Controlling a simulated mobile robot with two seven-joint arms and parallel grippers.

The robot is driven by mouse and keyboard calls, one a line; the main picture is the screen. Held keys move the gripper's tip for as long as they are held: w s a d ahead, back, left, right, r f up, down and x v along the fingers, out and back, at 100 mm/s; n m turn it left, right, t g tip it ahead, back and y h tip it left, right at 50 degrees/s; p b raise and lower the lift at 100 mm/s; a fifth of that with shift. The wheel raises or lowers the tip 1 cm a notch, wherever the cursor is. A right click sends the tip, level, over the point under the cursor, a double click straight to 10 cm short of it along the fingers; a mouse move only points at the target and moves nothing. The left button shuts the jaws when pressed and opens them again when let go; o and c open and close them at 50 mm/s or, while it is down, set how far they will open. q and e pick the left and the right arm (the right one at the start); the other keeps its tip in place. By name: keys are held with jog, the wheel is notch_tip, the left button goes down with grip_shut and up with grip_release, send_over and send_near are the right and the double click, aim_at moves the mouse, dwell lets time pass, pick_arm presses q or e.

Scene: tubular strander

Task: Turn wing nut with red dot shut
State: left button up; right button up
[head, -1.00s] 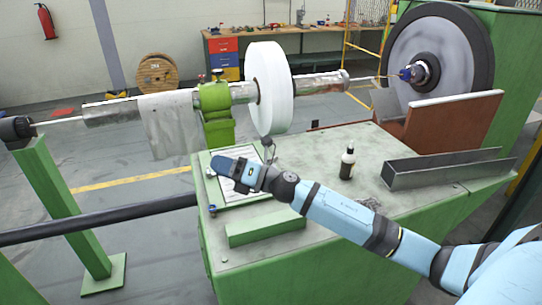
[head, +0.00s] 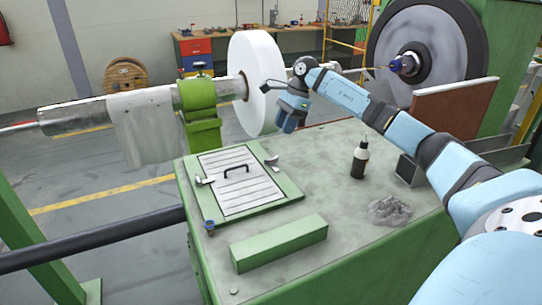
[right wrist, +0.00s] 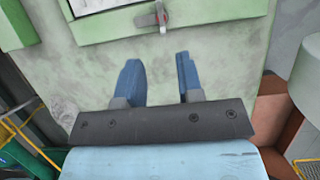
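A hatch cover (head: 240,190) with a dark handle lies on the green machine's top. A small metal wing nut (head: 271,160) sits at its right edge; it also shows in the right wrist view (right wrist: 161,14), with a reddish mark on it. Another wing nut (head: 205,181) sits at the cover's left edge; no red dot can be made out on it. My right gripper (head: 289,126) is above the machine top, behind and right of the cover. In the right wrist view its blue fingers (right wrist: 160,77) are apart with nothing between them, clear of the wing nut. My left gripper is out of view.
A green block (head: 279,242) lies in front of the cover. A dark bottle (head: 360,160) and a crumpled grey rag (head: 389,211) are on the right. A large white disc (head: 254,80) on a shaft stands behind the cover. The bench between cover and bottle is clear.

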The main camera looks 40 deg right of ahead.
aim_at(272, 157)
jog(key=x, duration=1.1)
jog(key=shift+w+r, duration=0.1)
grip_shut()
